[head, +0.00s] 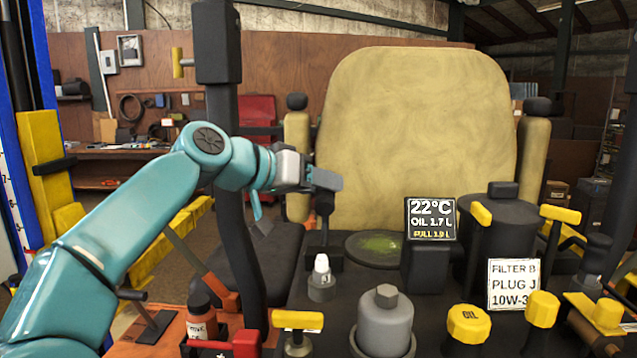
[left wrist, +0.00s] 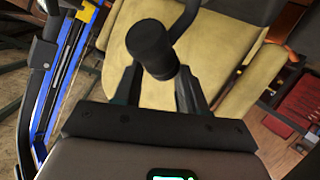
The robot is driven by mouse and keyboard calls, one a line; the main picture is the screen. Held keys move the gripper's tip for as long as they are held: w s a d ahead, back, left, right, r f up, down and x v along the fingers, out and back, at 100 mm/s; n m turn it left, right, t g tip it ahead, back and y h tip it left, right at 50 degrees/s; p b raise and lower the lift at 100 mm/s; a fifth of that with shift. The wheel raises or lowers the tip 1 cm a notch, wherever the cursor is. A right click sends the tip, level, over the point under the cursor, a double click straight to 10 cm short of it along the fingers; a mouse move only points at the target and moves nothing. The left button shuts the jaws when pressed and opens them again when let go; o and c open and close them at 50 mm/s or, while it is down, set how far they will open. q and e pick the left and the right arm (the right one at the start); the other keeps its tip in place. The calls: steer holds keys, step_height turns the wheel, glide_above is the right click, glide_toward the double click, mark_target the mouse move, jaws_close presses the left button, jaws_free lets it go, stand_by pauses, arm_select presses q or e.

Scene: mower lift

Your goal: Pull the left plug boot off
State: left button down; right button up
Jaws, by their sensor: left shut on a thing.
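My left gripper (head: 322,181) is shut on a black plug boot (head: 324,204) and holds it in the air. In the left wrist view the boot (left wrist: 152,48) is a dark cylinder with a black lead, near the tips of the two dark fingers (left wrist: 160,82). Below the boot in the head view, a white-topped spark plug (head: 321,270) stands upright in a grey base. Its top is bare, with a clear gap between it and the boot. My right gripper is not in view.
A display box (head: 431,219) and a label card (head: 513,284) stand to the right. A grey canister (head: 385,322) and yellow oil cap (head: 469,324) are in front. A yellow T-handle (head: 297,320) and an orange bottle (head: 202,317) are near the front left. The tan seat (head: 416,140) rises behind.

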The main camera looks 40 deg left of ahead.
arm_select(q)
steer(key=shift+w+a+f, duration=0.1)
steer(key=shift+w+f, duration=0.05)
steer(key=shift+f, duration=0.45)
steer(key=c, duration=0.8)
jaws_free()
steer(key=shift+o, duration=0.2)
steer(key=shift+w+a+f+g, duration=0.25)
steer(key=shift+w+a+g, duration=0.05)
steer(key=shift+s+d+r, duration=0.25)
steer(key=shift+s+d, duration=0.05)
steer(key=shift+w+a+f, duration=0.1)
steer(key=shift+w, duration=0.2)
steer(key=shift+s+r, duration=0.15)
steer(key=shift+r, duration=0.05)
